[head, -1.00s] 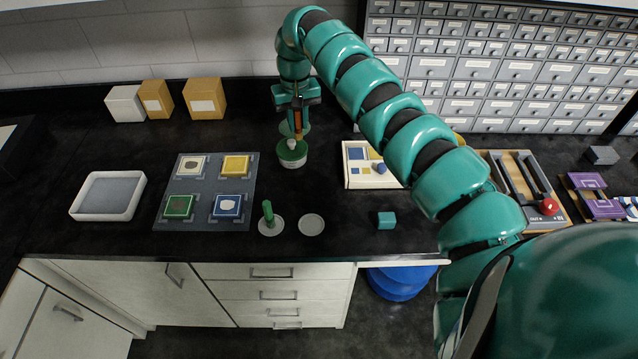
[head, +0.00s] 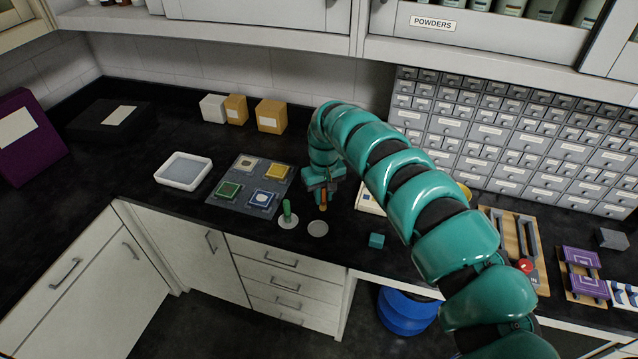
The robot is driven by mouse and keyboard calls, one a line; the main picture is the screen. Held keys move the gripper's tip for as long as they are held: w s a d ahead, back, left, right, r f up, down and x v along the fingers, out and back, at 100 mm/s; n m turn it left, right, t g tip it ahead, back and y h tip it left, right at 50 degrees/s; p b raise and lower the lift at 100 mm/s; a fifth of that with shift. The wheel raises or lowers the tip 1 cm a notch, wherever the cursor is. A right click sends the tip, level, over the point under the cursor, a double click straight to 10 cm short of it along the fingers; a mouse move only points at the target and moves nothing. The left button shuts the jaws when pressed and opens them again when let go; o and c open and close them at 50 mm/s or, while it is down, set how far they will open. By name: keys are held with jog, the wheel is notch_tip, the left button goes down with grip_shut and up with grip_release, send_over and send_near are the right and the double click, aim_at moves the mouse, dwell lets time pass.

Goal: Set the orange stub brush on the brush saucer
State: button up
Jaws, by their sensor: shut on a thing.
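My gripper (head: 323,188) points down and is shut on the orange stub brush (head: 323,199), which hangs upright below it. Only part of the brush shows between the dark fingers. A pale, empty round saucer (head: 318,229) lies near the counter's front edge, just below the brush in the picture. The brush looks apart from it, above or behind it; the exact height is hard to tell. A second saucer (head: 287,225) to its left holds a green stub brush (head: 287,209) standing upright.
A grey board (head: 237,201) with several coloured tiles lies left of the saucers, and a white tray (head: 184,170) beyond it. A teal cube (head: 376,240) sits right of the empty saucer. Boxes (head: 271,116) stand at the back wall. Bare counter surrounds the saucers.

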jog(key=shift+n, duration=0.3)
jog(key=shift+s+a+f+b, duration=0.1)
jog(key=shift+a+f+b, duration=0.15)
jog(key=shift+f+b, duration=0.85)
jog(key=shift+s+a+f+b, duration=0.15)
jog(key=shift+f+b, duration=0.25)
jog(key=shift+f, duration=1.4)
jog(key=shift+s+a+f+b, duration=0.1)
jog(key=shift+a+f+b, duration=0.2)
jog(key=shift+f+b, duration=0.8)
jog(key=shift+f, duration=0.55)
jog(key=o, duration=0.9)
jog(key=shift+o, duration=0.2)
jog(key=shift+r, duration=0.1)
jog(key=shift+w+r, duration=0.1)
jog(key=shift+r, duration=0.85)
notch_tip(320, 180, up, 15)
jog(key=b, duration=0.3)
jog(key=shift+r+b, duration=0.2)
jog(key=shift+b, duration=0.15)
